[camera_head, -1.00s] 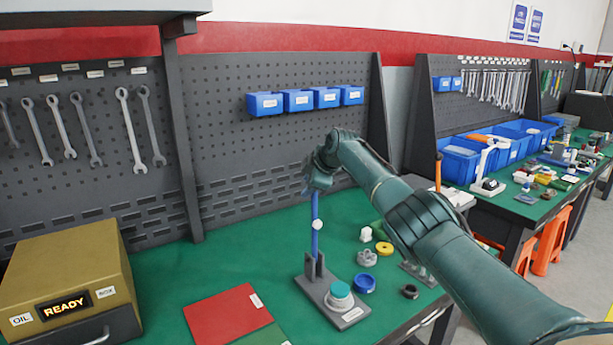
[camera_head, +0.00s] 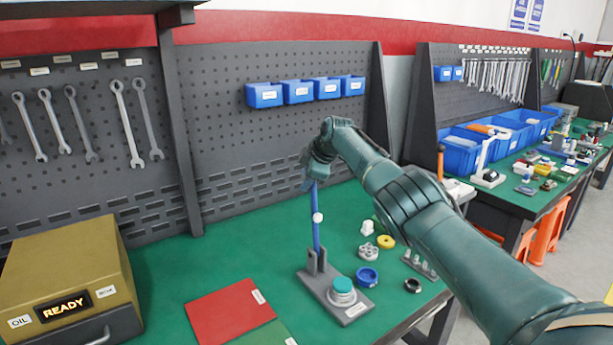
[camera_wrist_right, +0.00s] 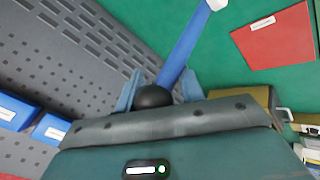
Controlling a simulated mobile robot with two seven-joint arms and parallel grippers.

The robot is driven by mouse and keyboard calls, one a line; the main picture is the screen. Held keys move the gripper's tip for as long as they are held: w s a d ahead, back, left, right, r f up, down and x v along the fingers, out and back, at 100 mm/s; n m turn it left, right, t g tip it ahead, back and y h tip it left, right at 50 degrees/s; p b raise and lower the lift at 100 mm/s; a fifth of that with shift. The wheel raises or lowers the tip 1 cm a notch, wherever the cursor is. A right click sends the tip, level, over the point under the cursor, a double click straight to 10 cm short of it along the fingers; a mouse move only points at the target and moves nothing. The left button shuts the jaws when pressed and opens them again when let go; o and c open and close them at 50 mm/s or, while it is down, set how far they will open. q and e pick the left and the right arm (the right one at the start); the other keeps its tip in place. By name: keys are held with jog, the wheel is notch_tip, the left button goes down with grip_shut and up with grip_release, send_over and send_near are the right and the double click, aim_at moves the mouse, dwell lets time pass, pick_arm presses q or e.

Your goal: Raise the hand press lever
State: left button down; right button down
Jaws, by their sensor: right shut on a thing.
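The hand press stands on the green bench, with a grey base (camera_head: 326,293) and a blue lever (camera_head: 316,232) that points nearly straight up. A white collar (camera_head: 318,217) sits partway along the lever. A teal-topped round part (camera_head: 343,285) rests on the press base. My right gripper (camera_head: 314,182) is shut on the upper end of the lever. In the right wrist view the blue lever (camera_wrist_right: 186,48) runs out from between the fingers, and its black knob (camera_wrist_right: 152,97) sits at the gripper. My left gripper is not in view.
A gold box reading READY (camera_head: 62,278) stands at the left. Red and green mats (camera_head: 228,310) lie in front. Blue, yellow and grey rings (camera_head: 367,277) lie right of the press. A pegboard with blue bins (camera_head: 298,92) rises behind.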

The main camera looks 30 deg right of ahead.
jog(key=shift+s+d+f, duration=0.3)
jog(key=shift+d+f, duration=0.1)
jog(key=shift+f, duration=0.35)
jog(key=c, duration=1.3)
grip_release()
jog(key=shift+c, duration=0.2)
jog(key=shift+o, duration=1.3)
jog(key=shift+w+d, duration=0.1)
jog(key=shift+r, duration=0.1)
jog(key=a+b+v, duration=0.1)
jog(key=b+v, duration=0.1)
jog(key=v, duration=1.1)
jog(key=shift+w+d+r, duration=0.25)
jog(key=shift+r, duration=0.05)
jog(key=shift+c, duration=0.3)
